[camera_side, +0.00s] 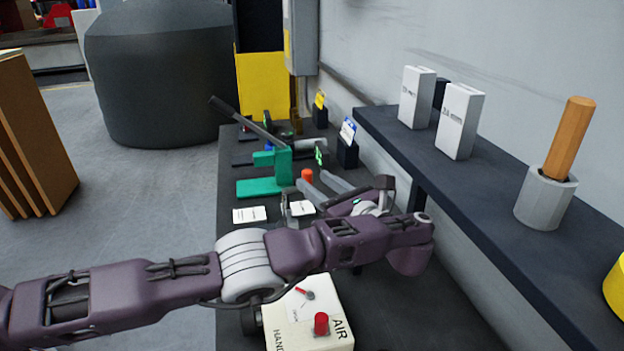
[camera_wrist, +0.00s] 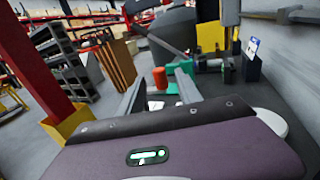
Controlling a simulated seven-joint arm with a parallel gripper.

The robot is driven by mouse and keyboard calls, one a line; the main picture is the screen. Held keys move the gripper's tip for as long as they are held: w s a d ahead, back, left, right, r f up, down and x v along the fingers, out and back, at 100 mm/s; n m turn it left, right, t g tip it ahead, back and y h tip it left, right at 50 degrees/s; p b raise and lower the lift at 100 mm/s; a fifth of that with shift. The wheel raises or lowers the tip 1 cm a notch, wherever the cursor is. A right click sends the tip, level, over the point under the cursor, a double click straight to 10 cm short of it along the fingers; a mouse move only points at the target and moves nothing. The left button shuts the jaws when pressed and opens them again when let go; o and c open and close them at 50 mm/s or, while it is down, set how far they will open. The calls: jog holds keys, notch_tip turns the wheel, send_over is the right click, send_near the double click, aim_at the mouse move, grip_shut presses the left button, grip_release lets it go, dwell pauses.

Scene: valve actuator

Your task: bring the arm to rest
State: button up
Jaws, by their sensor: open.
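My gripper (camera_side: 316,183) is open over the bench, with its two grey fingers spread and pointing toward the far end. It also shows in the wrist view (camera_wrist: 160,84). My purple arm stretches across the side view from the left. A small orange cylinder (camera_side: 307,175) shows by the fingertips. In the wrist view the orange cylinder (camera_wrist: 159,78) appears between the fingers, and nothing visibly grips it. A cream box (camera_side: 288,335) marked HAND and AIR, with a red knob (camera_side: 321,322) and a small red-tipped lever (camera_side: 304,292), sits below my arm, partly hidden by it.
A green device (camera_side: 270,165) with a long dark lever (camera_side: 245,122) stands on the dark bench (camera_side: 232,290) beyond my gripper. The shelf (camera_side: 480,185) on the right holds white boxes (camera_side: 460,120) and a wooden handle (camera_side: 568,137) in a grey holder. Open floor lies left.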

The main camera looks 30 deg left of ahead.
jog(key=a+r+n+g+h, duration=0.1)
jog(key=a+r+n+h, duration=0.35)
jog(key=a, duration=0.65)
jog(key=s+a+r+n+g+h, duration=0.1)
jog(key=s+a+r+n+h, duration=0.15)
jog(key=s, duration=0.25)
jog(key=s+a+r+n+g+h, duration=0.1)
jog(key=s+a+r+n+g, duration=0.1)
jog(key=s+n, duration=0.3)
jog(key=s+d+n+h, duration=0.2)
jog(key=s+n, duration=0.1)
jog(key=s, duration=0.7)
jog(key=s+d+n+t+h, duration=0.1)
jog(key=s+d+n+h, duration=0.1)
jog(key=s, duration=0.7)
jog(key=s+d+n+t+h, duration=0.1)
jog(key=s+n+h, duration=0.3)
jog(key=s, duration=0.6)
jog(key=shift+s+d+f+n, duration=0.25)
jog(key=shift+d+n, duration=0.25)
jog(key=shift+n, duration=0.4)
jog(key=shift+r, duration=0.1)
